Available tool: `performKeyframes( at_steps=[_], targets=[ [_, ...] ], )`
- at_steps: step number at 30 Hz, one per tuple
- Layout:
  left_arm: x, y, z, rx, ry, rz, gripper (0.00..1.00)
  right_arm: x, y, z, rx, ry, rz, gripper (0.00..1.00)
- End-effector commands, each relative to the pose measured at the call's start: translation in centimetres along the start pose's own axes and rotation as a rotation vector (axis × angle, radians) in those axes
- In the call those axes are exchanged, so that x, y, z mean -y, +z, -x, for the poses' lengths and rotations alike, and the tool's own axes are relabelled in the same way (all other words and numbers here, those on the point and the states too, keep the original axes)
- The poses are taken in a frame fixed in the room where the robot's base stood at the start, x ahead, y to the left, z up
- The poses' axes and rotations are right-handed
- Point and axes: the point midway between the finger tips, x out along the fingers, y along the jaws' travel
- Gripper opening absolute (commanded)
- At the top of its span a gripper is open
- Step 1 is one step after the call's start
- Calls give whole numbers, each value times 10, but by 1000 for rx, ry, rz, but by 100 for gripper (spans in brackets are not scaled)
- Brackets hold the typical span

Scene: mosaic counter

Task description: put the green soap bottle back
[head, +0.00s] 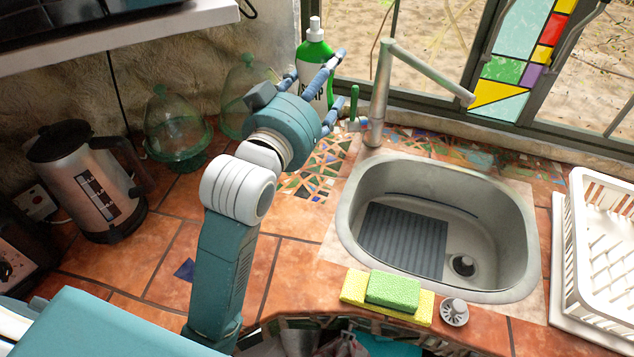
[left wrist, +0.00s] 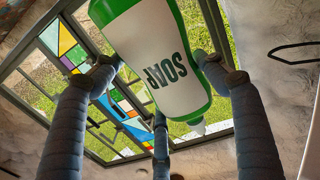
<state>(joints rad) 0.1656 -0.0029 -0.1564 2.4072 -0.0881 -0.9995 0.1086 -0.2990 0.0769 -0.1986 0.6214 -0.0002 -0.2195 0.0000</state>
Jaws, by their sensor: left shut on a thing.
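The green soap bottle (head: 314,50) has a white pump top and a white label reading SOAP. It stands nearly upright at the back of the counter by the window, left of the faucet. My left gripper (head: 322,82) reaches it from the front and is shut around its body. In the left wrist view the bottle (left wrist: 165,60) fills the space between the blue fingers (left wrist: 158,85). The gripper hides the bottle's base, so I cannot tell whether it touches the counter. My right gripper is not in view.
Green glass domes (head: 175,130) and a kettle (head: 88,185) are left. The sink (head: 350,235), sponges (head: 392,291) and white dish rack (head: 572,235) are right. Tiles left of the sink are clear.

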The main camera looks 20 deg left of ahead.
Motion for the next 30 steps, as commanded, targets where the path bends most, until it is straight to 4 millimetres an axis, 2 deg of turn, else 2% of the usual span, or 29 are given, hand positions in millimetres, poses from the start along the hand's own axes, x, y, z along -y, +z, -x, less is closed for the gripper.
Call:
performKeyframes(
  at_steps=[4,16,19,26,30],
  targets=[
    [1,30,1,5,0,-1,40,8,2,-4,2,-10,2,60],
    [5,125,1,2,0,-1,40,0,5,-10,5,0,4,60],
    [5,140,1,-1,0,-1,40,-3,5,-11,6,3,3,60],
    [6,156,1,-4,0,-1,40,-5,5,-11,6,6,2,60],
    [7,177,1,-1,-1,-1,40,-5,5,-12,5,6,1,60]
  ],
)
